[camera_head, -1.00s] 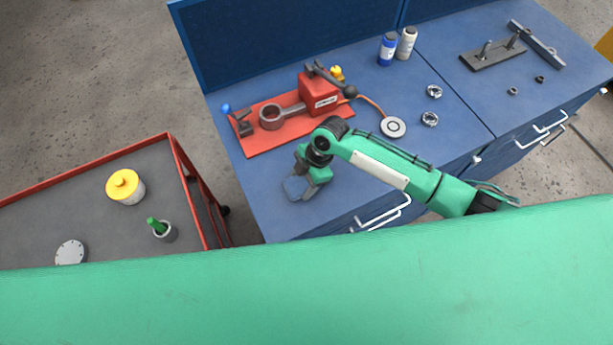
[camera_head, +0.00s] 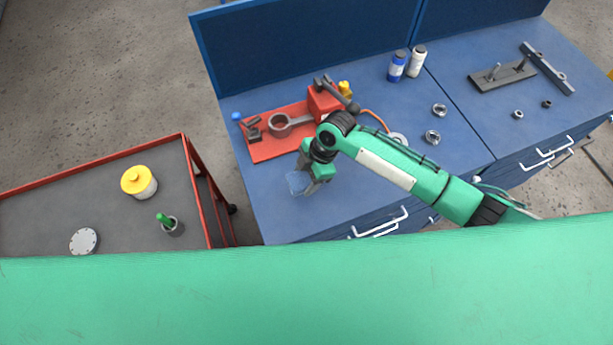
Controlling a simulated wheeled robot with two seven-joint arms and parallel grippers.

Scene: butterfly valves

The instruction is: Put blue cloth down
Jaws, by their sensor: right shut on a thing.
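My right gripper (camera_head: 306,184) is over the front left part of the blue workbench (camera_head: 265,213). It is shut on the blue cloth (camera_head: 296,183), a small light-blue piece at the fingertips. The cloth is just in front of the red fixture plate. I cannot tell whether the cloth touches the bench top. The gripper's own wrist partly hides the fingers. My left gripper is not in view.
The red fixture (camera_head: 275,150) lies behind the gripper. Blue and white bottles (camera_head: 397,66) and metal rings (camera_head: 432,137) are farther right. A grey cart (camera_head: 95,197) with a yellow-lidded jar (camera_head: 138,182) stands left. The bench's front left corner is clear.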

